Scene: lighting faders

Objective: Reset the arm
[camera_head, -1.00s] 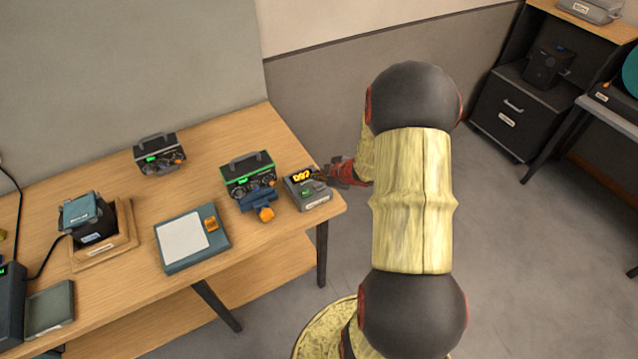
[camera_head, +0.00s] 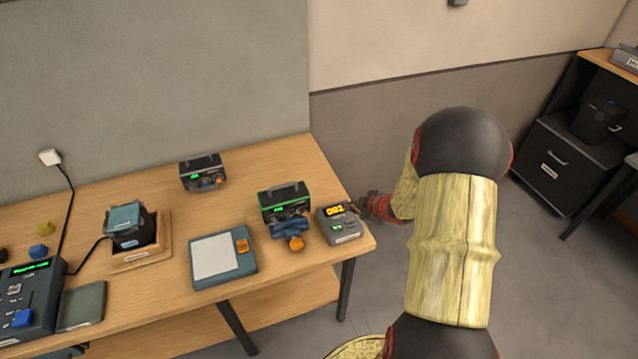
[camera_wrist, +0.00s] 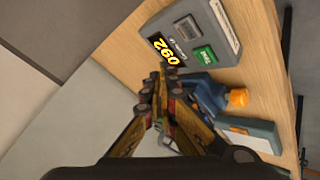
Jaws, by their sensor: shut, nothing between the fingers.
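My arm reaches in from the right of the head view, and my gripper (camera_head: 364,206) is at the table's right end, beside a small grey device (camera_head: 345,230). In the wrist view my gripper (camera_wrist: 160,78) is shut and empty, its fingers close together. There the grey device (camera_wrist: 226,22) shows a lit yellow display reading 092, a green button and a grey button. The fingertips appear close to the display side; I cannot tell whether they touch.
On the wooden table (camera_head: 262,157) stand a green-edged box (camera_head: 284,204), a dark box (camera_head: 203,172), a blue clamp-like object with an orange knob (camera_head: 296,243), a flat panel (camera_head: 222,262) and a keypad unit (camera_head: 30,300). Open floor lies right of the table.

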